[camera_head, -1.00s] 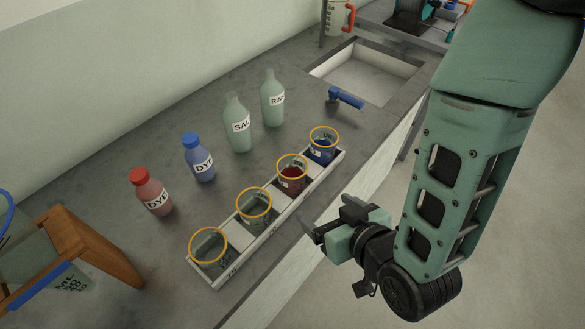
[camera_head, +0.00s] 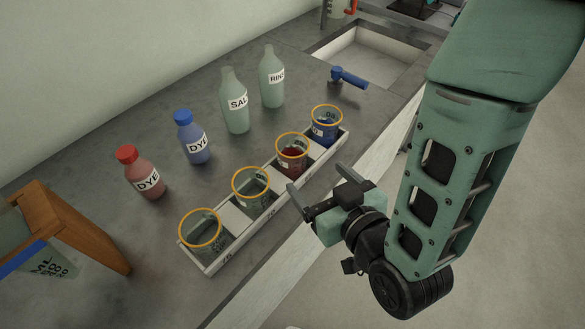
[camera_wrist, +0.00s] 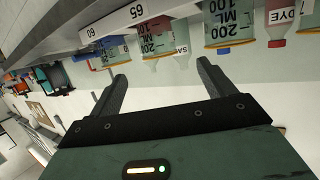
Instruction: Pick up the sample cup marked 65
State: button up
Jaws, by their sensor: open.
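The rack (camera_head: 222,262) is a long pale tray with several orange-rimmed clear cups in a row. In the wrist view, which is upside down, a "65" label (camera_wrist: 137,12) is on the rack front at the cup with dark red liquid (camera_wrist: 155,42). In the head view that red cup (camera_head: 291,155) is second from the far end. The far cup with blue liquid (camera_head: 325,127) is by the "60" label (camera_wrist: 91,32). Two clear cups (camera_head: 251,190) (camera_head: 201,232) fill the near slots. My gripper (camera_head: 328,192) is open and empty, in front of the rack, its fingers pointing toward the red cup, apart from it.
Behind the rack stand a red dye bottle (camera_head: 140,172), a blue dye bottle (camera_head: 192,138), and bottles marked SAL (camera_head: 235,103) and RINS (camera_head: 271,78). A blue-handled tool (camera_head: 348,77) lies near the sink (camera_head: 370,60). A wooden frame (camera_head: 75,235) is at left. Floor is clear at right.

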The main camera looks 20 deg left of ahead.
aim_at(287, 145)
jog(key=shift+f+b+x, duration=0.25)
jog(key=shift+b+x, duration=1.05)
jog(key=shift+b, duration=1.7)
jog(key=x, duration=0.1)
jog(key=p+x, duration=0.1)
jog(key=x, duration=0.1)
jog(key=shift+w+a+r, duration=0.15)
jog(key=shift+w+r, duration=0.05)
jog(key=shift+r, duration=0.05)
jog(key=shift+f+p+x, duration=0.15)
jog(key=shift+p+x, duration=0.4)
jog(key=shift+x, duration=1.1)
jog(key=shift+f+p+x, duration=0.15)
jog(key=shift+p+x, duration=0.35)
jog(key=shift+x, duration=1.15)
jog(key=c, duration=1.1)
